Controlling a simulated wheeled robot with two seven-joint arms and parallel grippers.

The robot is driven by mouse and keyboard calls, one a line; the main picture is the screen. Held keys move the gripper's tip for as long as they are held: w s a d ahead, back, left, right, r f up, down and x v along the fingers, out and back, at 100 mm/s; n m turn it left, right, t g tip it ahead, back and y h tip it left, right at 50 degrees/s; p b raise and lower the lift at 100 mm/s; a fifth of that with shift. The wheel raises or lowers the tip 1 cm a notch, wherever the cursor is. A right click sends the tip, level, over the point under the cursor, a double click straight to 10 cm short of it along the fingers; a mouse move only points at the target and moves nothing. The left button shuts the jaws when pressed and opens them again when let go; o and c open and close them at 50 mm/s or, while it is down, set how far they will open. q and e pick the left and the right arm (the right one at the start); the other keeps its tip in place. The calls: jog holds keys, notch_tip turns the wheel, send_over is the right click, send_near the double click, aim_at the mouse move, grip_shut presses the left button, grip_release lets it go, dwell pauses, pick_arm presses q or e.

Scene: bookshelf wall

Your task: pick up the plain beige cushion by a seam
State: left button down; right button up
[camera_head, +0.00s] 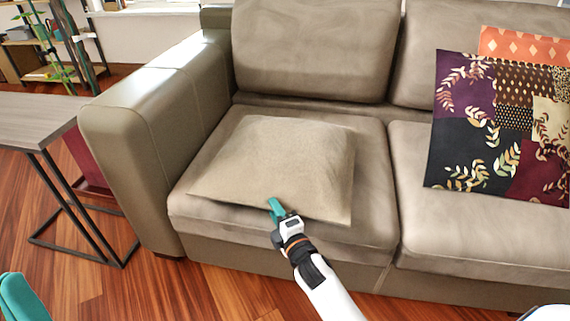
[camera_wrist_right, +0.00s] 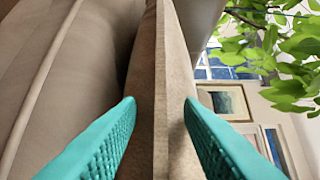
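The plain beige cushion (camera_head: 280,165) lies on the left seat of the sofa, its front edge towards me. In the head view my right gripper (camera_head: 275,209) is at the middle of that front edge. In the right wrist view my right gripper (camera_wrist_right: 160,103) has its two teal fingers apart, one on each side of the cushion's seam edge (camera_wrist_right: 160,60). I cannot tell whether both pads touch the fabric. Only a teal part of my left gripper (camera_head: 20,300) shows at the lower left corner, away from the cushion.
The sofa (camera_head: 470,225) has an armrest (camera_head: 140,120) left of the cushion. A patterned cushion (camera_head: 500,125) and an orange one (camera_head: 520,45) lean on its right side. A side table (camera_head: 40,120) stands at the left. Wooden floor lies in front.

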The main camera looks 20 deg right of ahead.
jog(key=shift+w, duration=0.35)
grip_shut()
jog(key=shift+r, duration=0.1)
